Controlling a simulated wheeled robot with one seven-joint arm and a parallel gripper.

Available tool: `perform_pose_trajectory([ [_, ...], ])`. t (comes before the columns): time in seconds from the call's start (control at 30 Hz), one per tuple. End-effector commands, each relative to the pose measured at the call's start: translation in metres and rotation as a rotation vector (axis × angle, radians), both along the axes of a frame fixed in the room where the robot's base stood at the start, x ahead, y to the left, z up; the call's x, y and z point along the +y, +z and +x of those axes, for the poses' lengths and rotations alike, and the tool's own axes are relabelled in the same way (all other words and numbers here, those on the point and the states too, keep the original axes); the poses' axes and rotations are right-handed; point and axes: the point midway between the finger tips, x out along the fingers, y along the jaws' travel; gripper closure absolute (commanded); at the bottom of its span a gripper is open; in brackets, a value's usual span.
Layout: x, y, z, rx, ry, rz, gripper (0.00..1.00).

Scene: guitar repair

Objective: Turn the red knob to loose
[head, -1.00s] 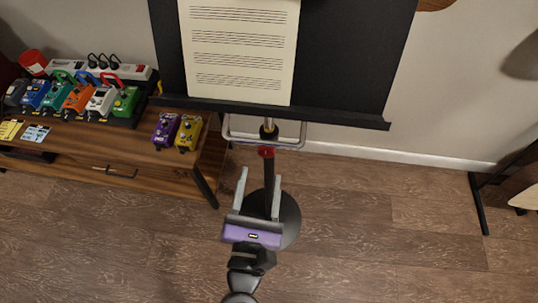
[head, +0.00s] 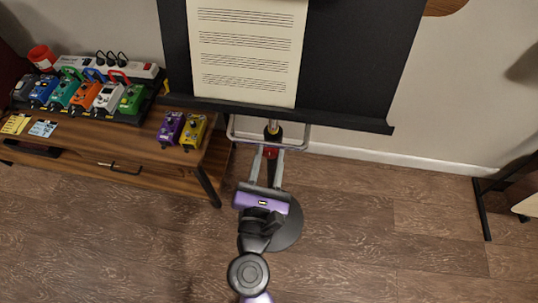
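The red knob (head: 271,153) sits on the upright pole of the black music stand (head: 345,60), below the desk that holds a music sheet. My gripper (head: 268,152) is at the knob, with one finger to its left and one to its right. The fingers look apart, with the knob between their tips or just behind them in depth. I cannot tell whether either finger touches it. The stand's round black base (head: 287,228) is partly hidden by my gripper and arm.
A wooden bench (head: 90,140) at the left carries several coloured pedals, a power strip (head: 105,66) and a red cup-like item (head: 42,58). A purple pedal (head: 170,128) and a yellow pedal (head: 193,131) stand near its right end.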

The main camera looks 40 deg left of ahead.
Motion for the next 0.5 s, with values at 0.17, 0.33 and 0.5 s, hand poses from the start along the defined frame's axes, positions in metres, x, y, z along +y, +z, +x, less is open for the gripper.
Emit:
perform_pose_trajectory([
  [0.17,-0.0001,0.0001,-0.0002,-0.001,0.000,-0.001,1.00],
  [0.33,-0.0002,0.0006,-0.0001,-0.009,0.000,-0.014,1.00],
  [0.5,-0.0001,0.0015,-0.0003,-0.040,-0.001,-0.068,1.00],
])
